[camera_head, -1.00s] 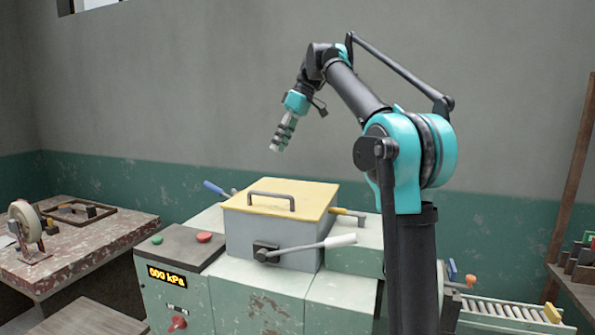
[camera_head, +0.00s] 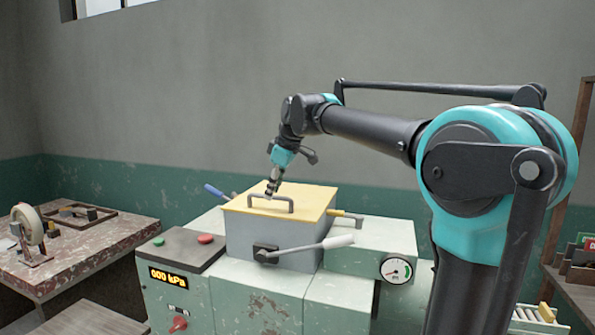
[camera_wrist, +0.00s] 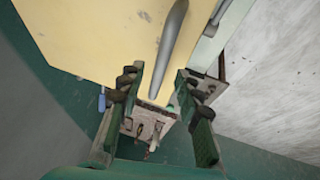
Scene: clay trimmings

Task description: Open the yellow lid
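The yellow lid (camera_head: 312,196) lies flat and closed on a grey box (camera_head: 238,236) on the pale green machine. Its dark grey bar handle (camera_head: 285,208) stands up from the lid. My gripper (camera_head: 271,195) points down at the handle's left part, very close to it; whether they touch is unclear. In the wrist view my gripper (camera_wrist: 158,80) has its two fingers spread apart with nothing held. The grey handle (camera_wrist: 172,45) runs down toward the gap between the fingertips, with the yellow lid (camera_wrist: 100,35) behind it.
A lever with a white grip (camera_head: 338,241) sticks out from the box front. A blue-gripped lever (camera_head: 216,191) and a yellow-gripped one (camera_head: 338,213) flank the box. Red (camera_head: 205,239) and green buttons sit front left. A worn table (camera_head: 90,243) stands left.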

